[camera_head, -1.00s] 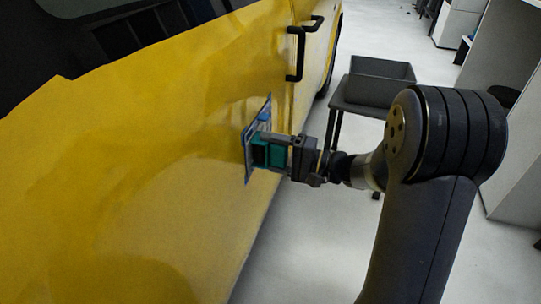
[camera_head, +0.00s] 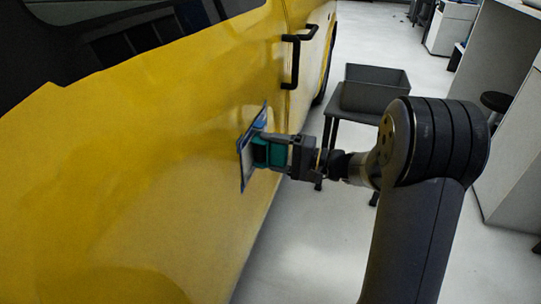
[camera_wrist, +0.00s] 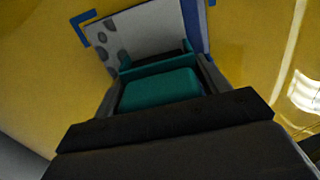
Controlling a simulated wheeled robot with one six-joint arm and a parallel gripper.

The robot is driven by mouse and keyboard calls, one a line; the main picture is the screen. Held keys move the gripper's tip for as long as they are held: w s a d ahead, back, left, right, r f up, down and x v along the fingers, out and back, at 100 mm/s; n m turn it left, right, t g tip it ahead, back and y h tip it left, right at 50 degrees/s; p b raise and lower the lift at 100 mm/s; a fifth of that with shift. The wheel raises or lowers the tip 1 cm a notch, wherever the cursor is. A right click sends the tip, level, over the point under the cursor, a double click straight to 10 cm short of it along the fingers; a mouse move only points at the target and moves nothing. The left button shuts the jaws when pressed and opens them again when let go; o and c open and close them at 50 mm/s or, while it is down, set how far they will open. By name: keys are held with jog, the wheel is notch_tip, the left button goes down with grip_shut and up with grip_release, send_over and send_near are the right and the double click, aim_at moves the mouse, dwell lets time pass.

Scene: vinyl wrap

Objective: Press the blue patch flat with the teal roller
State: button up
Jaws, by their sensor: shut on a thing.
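My gripper (camera_head: 288,155) is shut on the teal roller (camera_head: 268,153) and holds it out toward the side of the yellow van (camera_head: 130,190). The roller also shows in the wrist view (camera_wrist: 160,90), between the fingers. The patch (camera_head: 246,160) is a thin upright sheet at the van's side, just beyond the roller. In the wrist view it has a pale grey face with darker round blotches (camera_wrist: 140,32) and a blue strip (camera_wrist: 194,25) on the right. I cannot tell whether the roller touches it, as the roller's front hides the contact.
Blue corner marks (camera_wrist: 82,25) show on the yellow panel beside the sheet. A black door handle (camera_head: 290,62) is above and beyond the patch. A dark grey bin (camera_head: 375,90) stands on a small table behind my arm. Pale floor is clear below.

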jog(key=shift+w, duration=0.1)
jog(key=shift+w+d, duration=0.2)
jog(key=shift+w, duration=0.3)
jog(key=shift+w+d, duration=0.15)
jog(key=shift+w, duration=0.3)
jog(key=shift+w+d, duration=0.2)
jog(key=shift+w, duration=0.3)
jog(key=shift+w+d, duration=0.15)
jog(key=shift+w, duration=0.35)
jog(key=shift+w+d+b, duration=0.15)
jog(key=shift+w+d, duration=0.05)
jog(key=shift+w, duration=0.35)
jog(key=shift+w+d+b, duration=0.15)
jog(key=shift+w+d, duration=0.05)
jog(key=shift+w, duration=0.3)
jog(key=shift+w+d, duration=0.2)
jog(key=shift+w, duration=0.35)
jog(key=shift+w+d, duration=0.15)
jog(key=shift+w, duration=0.35)
